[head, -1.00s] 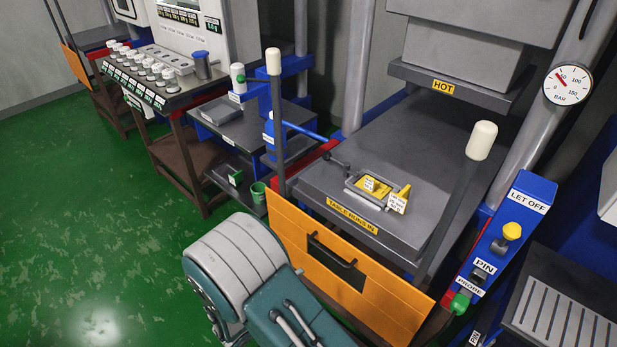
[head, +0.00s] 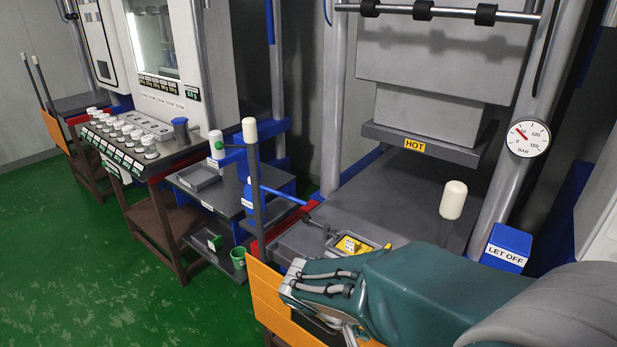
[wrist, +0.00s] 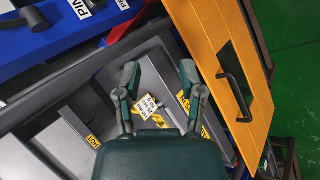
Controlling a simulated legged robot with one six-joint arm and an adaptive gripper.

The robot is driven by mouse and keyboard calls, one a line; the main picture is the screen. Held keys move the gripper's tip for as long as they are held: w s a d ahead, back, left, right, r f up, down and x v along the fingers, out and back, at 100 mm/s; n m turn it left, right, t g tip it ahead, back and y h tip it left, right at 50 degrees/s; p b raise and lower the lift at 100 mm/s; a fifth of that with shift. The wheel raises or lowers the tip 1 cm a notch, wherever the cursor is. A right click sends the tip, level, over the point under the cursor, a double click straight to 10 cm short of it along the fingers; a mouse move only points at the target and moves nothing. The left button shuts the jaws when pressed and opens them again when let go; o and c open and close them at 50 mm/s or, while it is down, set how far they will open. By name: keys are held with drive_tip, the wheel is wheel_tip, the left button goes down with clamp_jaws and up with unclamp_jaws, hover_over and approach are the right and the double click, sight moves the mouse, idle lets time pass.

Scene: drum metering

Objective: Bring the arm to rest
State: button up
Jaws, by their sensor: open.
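My gripper (wrist: 160,73) shows in the wrist view with its two dark green fingers spread apart and nothing between them. The wrist view looks down past them at the press table. In the head view my teal arm (head: 425,290) reaches from the lower right toward the orange front panel, and it hides much of the table. A small grey frame with a yellow insert (head: 352,245) lies on the grey press table (head: 295,240), partly behind my arm. A white tag (wrist: 148,106) shows in the wrist view.
The orange panel (head: 262,300) with its dark handle (wrist: 235,97) fronts the table. A white-capped post (head: 250,132), a white-capped lever (head: 453,200) and the HOT platen (head: 420,142) stand around it. The blue LET OFF box (head: 506,247) is right. Green floor (head: 80,260) is clear at left.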

drive_tip(key=s+d+r+m+t+y, duration=0.2)
drive_tip(key=s+d+r+t+y, duration=0.1)
drive_tip(key=s+r+y, duration=0.4)
drive_tip(key=s+r+t, duration=0.1)
drive_tip(key=s+r, duration=0.2)
drive_tip(key=r, duration=0.1)
drive_tip(key=shift+s+d+m+y, duration=0.3)
drive_tip(key=shift+s+d, duration=0.05)
drive_tip(key=shift+d, duration=0.05)
